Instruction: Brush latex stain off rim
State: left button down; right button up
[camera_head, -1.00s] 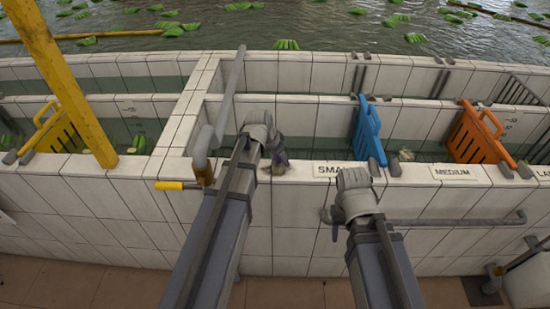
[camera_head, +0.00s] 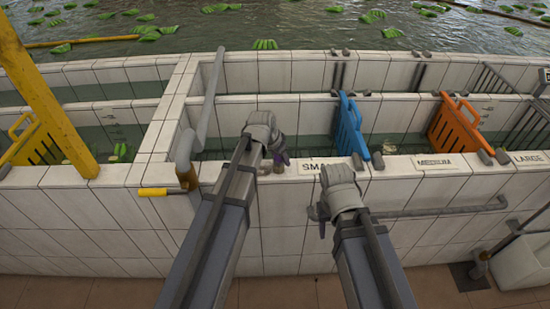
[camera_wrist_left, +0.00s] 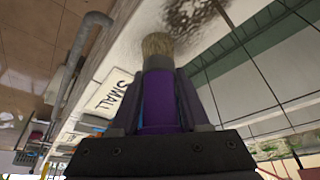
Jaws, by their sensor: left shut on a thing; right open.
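My left gripper (camera_head: 278,154) is shut on a brush with a purple handle (camera_wrist_left: 158,100) and pale tan bristles (camera_wrist_left: 158,46). The bristles point at the white tiled rim (camera_head: 225,172), left of the SMALL label; in the left wrist view they appear at or just above its surface. A mottled grey-brown stain (camera_wrist_left: 190,14) shows on the rim just beyond the bristles. In the head view the stain is small and partly hidden by the gripper. My right gripper (camera_head: 318,212) is open and empty in front of the basin wall, below the label.
The SMALL label (camera_wrist_left: 113,92) lies on the rim close to the brush. A blue gate (camera_head: 350,127) and an orange gate (camera_head: 453,125) stand in the channel behind. A grey pipe (camera_head: 207,110) rises left of my left gripper. A rail (camera_head: 440,211) runs along the wall at right.

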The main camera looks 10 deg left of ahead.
pick_arm(q)
jog(key=shift+d, duration=0.1)
dwell(0.3)
jog(key=shift+s+a, duration=0.25)
jog(key=shift+a, duration=0.75)
jog(key=shift+s+a, duration=0.2)
jog(key=shift+a, duration=0.8)
jog(key=shift+s+a, duration=0.3)
jog(key=shift+a, duration=0.65)
jog(key=shift+s+a, duration=0.25)
jog(key=shift+a, duration=0.7)
jog(key=shift+s+a, duration=0.25)
jog(key=shift+a, duration=0.75)
jog(key=shift+s+a, duration=0.2)
jog(key=shift+a, duration=0.75)
jog(key=shift+w+a, duration=0.1)
jog(key=shift+w, duration=0.35)
jog(key=shift+w+d+r, duration=0.1)
jog(key=shift+w+d, duration=0.15)
jog(key=shift+d, duration=0.75)
jog(key=shift+w+d, duration=0.25)
jog(key=shift+d, duration=0.75)
